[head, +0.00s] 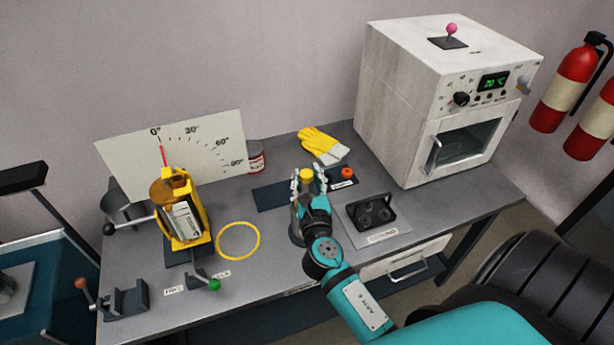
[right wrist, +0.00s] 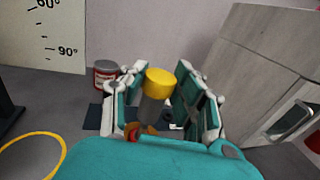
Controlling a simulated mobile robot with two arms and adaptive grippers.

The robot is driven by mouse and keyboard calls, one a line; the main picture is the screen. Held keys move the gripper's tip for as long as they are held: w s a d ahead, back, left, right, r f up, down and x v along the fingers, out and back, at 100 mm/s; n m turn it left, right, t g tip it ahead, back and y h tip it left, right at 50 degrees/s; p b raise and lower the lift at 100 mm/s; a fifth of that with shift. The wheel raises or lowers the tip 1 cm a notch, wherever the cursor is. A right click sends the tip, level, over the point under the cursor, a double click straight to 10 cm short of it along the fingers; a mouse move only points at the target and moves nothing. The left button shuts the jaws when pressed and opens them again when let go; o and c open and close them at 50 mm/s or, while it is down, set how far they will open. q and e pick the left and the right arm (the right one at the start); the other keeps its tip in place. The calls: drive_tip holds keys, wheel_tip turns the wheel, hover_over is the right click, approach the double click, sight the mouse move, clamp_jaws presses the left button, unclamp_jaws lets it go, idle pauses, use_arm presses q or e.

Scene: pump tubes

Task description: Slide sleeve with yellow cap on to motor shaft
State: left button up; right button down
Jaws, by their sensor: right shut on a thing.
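The sleeve is a grey cylinder (right wrist: 151,110) with a yellow cap (right wrist: 160,81), held upright between the fingers of my right gripper (head: 309,184). The cap also shows in the head view (head: 306,174). In the right wrist view my right gripper (right wrist: 158,105) has a finger on each side of the sleeve, and its lower part is hidden. The yellow-framed unit (head: 183,222) on the left of the table appears to be the motor, with a copper-brown part at its top. I cannot make out its shaft clearly. My left gripper is not in view.
A dial board (head: 185,150) stands behind the yellow-framed unit. A yellow ring (head: 238,240) lies between that unit and my right arm. An orange-red cap (head: 347,172), yellow gloves (head: 322,143) and a black block (head: 371,212) are nearby. A white oven (head: 440,95) stands at the right.

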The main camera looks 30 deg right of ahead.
drive_tip(key=shift+f+b, duration=1.2)
drive_tip(key=shift+f, duration=0.15)
